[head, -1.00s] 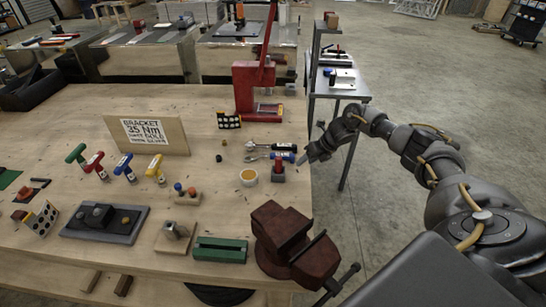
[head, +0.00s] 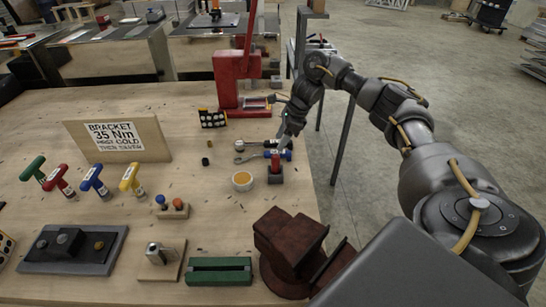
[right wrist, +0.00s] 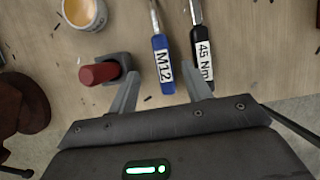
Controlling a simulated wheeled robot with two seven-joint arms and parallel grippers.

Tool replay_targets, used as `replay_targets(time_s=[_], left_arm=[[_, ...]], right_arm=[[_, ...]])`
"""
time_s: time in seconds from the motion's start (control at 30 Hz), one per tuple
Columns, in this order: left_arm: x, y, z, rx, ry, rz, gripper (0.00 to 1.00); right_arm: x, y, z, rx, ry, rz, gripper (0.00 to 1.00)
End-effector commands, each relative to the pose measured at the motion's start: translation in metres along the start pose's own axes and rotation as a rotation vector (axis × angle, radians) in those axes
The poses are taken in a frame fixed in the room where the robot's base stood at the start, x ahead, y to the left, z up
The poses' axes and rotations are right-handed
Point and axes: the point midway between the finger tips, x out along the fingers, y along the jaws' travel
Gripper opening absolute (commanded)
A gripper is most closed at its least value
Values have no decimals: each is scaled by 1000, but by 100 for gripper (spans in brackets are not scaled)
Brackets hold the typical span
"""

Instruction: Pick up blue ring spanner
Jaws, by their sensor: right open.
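The blue ring spanner (right wrist: 163,62) shows in the right wrist view as a blue handle with a white M12 label and a metal shaft running out at the top. In the head view its blue handle (head: 287,155) lies on the bench near the right edge, partly hidden by my gripper. My right gripper (head: 284,139) is open above it. In the right wrist view my open fingers (right wrist: 160,78) point toward the blue handle, with its end between them. Nothing is held. My left gripper is not in view.
A black-handled tool marked 45 Nm (right wrist: 203,55) lies close beside the spanner. A red-topped tool in a grey block (head: 275,173) stands on its other side, near a bowl of orange content (head: 242,181). A dark red vise (head: 290,245) is at the bench's front right.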

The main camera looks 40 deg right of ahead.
Motion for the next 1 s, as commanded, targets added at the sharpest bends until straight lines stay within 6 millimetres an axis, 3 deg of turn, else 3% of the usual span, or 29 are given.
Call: replay_targets(time_s=[0.1,0.37,0.57,0.7,1.0], left_arm=[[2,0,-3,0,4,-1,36],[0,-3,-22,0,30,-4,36],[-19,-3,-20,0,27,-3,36],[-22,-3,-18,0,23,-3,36],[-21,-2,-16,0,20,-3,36]], right_arm=[[15,0,-1,4,-1,1,49],[21,0,-2,5,0,0,49],[46,0,-5,8,2,3,49],[64,-1,-5,7,0,1,49],[70,-2,-5,5,-1,-2,49]])
